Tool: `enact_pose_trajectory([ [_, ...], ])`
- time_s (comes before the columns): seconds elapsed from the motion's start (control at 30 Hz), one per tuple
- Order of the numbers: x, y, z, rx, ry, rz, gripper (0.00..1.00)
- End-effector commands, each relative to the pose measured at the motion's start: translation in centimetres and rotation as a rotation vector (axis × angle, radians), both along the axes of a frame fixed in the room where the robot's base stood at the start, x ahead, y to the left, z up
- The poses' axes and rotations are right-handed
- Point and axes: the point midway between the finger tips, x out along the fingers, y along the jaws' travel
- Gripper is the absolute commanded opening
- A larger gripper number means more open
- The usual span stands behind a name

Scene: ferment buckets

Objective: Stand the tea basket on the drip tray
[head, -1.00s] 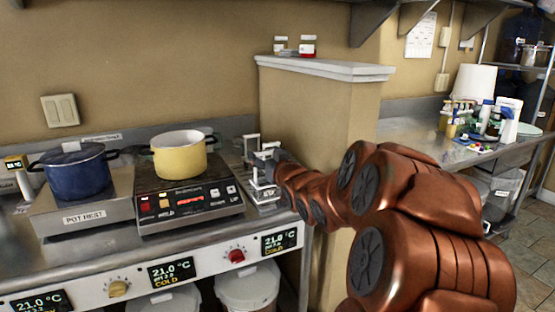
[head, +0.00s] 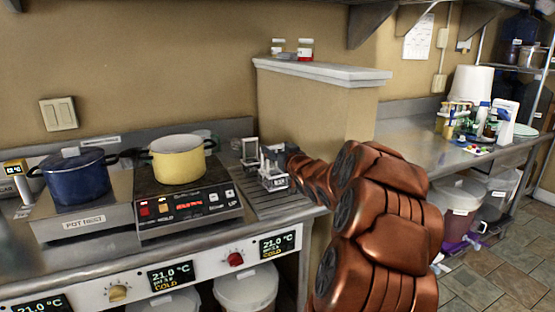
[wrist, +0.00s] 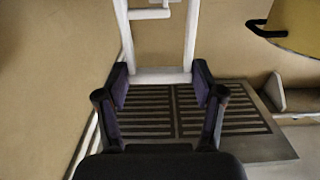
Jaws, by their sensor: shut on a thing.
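The tea basket (head: 273,181) is a small pale metal frame with a dark label at its foot. In the head view it is upright at the left part of the slatted drip tray (head: 289,203). I cannot tell whether its bottom touches the slats. My gripper (head: 277,155) is shut on its upper part, reaching in from the right. In the wrist view, a white crossbar and uprights (wrist: 160,76) show between my fingertips (wrist: 161,90), and the dark drip tray slats (wrist: 222,124) lie below. The basket's lower body is hidden there.
A similar pale metal frame (head: 249,152) stands just behind the held one. A yellow pot (head: 179,160) sits on the hot plate (head: 190,203) to the left, and a blue pot (head: 77,178) is farther left. A wall pillar (head: 315,110) rises close behind the tray.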

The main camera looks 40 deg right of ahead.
Motion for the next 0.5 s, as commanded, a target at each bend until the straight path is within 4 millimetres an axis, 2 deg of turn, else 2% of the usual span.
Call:
enact_pose_trajectory([
  [0.1,0.3,-0.6,-0.1,-0.001,0.0,0.0,0.01],
  [0.33,0.2,-0.5,-3.4,0.004,0.004,0.0,0.01],
  [0.5,0.2,-0.4,-3.6,0.0,0.0,0.001,0.01],
])
